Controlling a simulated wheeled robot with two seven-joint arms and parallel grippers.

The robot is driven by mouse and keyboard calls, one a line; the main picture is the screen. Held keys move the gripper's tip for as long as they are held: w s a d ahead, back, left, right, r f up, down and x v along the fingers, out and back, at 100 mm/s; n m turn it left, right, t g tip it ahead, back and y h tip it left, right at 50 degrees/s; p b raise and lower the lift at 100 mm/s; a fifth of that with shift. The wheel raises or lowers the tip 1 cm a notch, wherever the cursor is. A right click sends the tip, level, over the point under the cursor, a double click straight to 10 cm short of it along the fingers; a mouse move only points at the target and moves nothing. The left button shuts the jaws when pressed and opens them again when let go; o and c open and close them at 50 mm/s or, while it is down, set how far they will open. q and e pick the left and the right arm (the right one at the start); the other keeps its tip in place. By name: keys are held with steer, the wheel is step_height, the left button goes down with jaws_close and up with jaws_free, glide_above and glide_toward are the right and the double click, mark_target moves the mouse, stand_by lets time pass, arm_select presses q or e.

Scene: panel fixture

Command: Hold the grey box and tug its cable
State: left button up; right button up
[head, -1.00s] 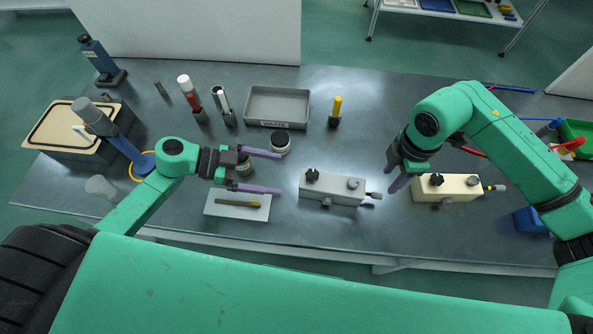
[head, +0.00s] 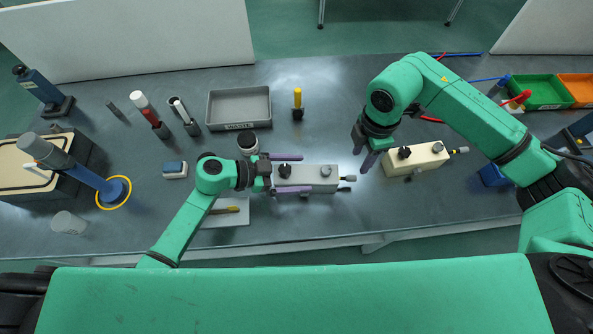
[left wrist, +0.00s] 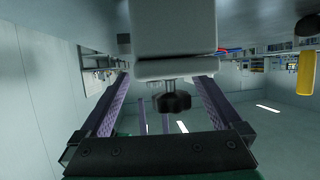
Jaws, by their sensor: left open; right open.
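The grey box (head: 318,174) lies on the table with a black knob and a grey knob on top. A short dark cable end (head: 347,179) sticks out at its right side. My left gripper (head: 304,174) is open, its purple fingers along the far and near sides of the box's left part. In the left wrist view, the box (left wrist: 175,40) and its black knob (left wrist: 172,102) show between the spread fingers. Contact cannot be told. My right gripper (head: 364,156) is open and empty, above the table between the grey box and a cream box (head: 415,159).
The cream box also has knobs and a cable end at its right. A grey waste tray (head: 239,108), a yellow-topped tool (head: 297,102) and a round jar (head: 247,143) stand behind. Green and orange bins (head: 575,88) are far right.

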mark_target(351, 177)
arm_select(q)
jaws_close()
arm_select(e)
steer(key=shift+o, duration=0.8)
arm_select(q)
steer(key=shift+s, duration=0.1)
steer(key=shift+f, duration=0.1)
arm_select(e)
step_height(351, 177, down, 10)
steer(key=shift+s+a+r+m+t, duration=0.1)
steer(key=shift+m+t, duration=0.3)
steer(key=shift+m, duration=0.2)
steer(key=shift+a+r+m+t, duration=0.1)
steer(key=shift+m+t, duration=0.3)
steer(key=shift+m, duration=0.2)
jaws_close()
arm_select(q)
steer(key=shift+a, duration=0.1)
steer(key=shift+a+f, duration=0.1)
arm_select(e)
steer(key=shift+d, duration=0.1)
steer(key=shift+s, duration=0.1)
